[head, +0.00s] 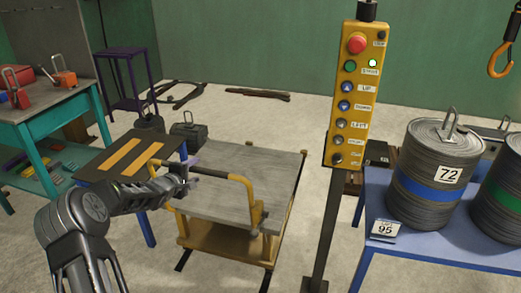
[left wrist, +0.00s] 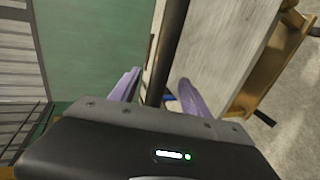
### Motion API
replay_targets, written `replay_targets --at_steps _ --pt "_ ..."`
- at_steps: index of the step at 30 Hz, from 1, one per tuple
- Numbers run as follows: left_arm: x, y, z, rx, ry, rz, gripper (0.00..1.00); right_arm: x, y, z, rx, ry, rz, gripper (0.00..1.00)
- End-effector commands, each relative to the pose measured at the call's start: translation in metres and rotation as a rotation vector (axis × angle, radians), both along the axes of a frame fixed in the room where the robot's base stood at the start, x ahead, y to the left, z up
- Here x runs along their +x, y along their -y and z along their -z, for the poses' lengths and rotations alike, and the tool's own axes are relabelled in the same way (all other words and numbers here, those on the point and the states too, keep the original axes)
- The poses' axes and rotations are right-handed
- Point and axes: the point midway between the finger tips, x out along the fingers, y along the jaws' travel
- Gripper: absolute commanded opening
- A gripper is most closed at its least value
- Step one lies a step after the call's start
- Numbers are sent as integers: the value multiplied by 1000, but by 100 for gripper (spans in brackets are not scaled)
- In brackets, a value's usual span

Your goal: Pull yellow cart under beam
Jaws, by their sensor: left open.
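The yellow cart (head: 225,238) stands on the floor in the middle of the head view, with a grey flat top (head: 262,160) and a raised yellow handle frame (head: 248,192) at its near side. My left gripper (head: 191,169) is at the handle's crossbar, left of its middle. In the left wrist view, its two purple fingers (left wrist: 157,88) are apart, and a dark bar (left wrist: 171,45) runs between them; I cannot tell whether either finger touches it. The cart's top and yellow side (left wrist: 270,60) show beyond. My right gripper is out of view. No beam is visible.
A yellow button pendant (head: 350,95) on a post stands right of the cart. A blue table (head: 405,255) with drums is further right. An orange hook (head: 500,60) hangs at upper right. A dark table with yellow stripes (head: 112,158) stands close left of the cart.

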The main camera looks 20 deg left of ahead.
Motion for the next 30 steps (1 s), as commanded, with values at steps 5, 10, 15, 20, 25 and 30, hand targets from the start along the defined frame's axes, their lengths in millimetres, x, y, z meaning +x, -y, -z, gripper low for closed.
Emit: replay_targets --at_steps 5,10,15,20,25,30 --pt "-18 1 -11 0 -1 -1 55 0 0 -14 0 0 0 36" --pt "-44 4 -23 0 0 -2 55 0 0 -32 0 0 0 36" --pt "-61 6 -26 0 0 -1 55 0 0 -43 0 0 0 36" --pt "-64 7 -25 1 2 -1 55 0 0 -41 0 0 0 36" --pt "-63 7 -25 1 2 -1 55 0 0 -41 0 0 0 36" --pt "-63 7 -25 1 2 -1 55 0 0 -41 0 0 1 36"
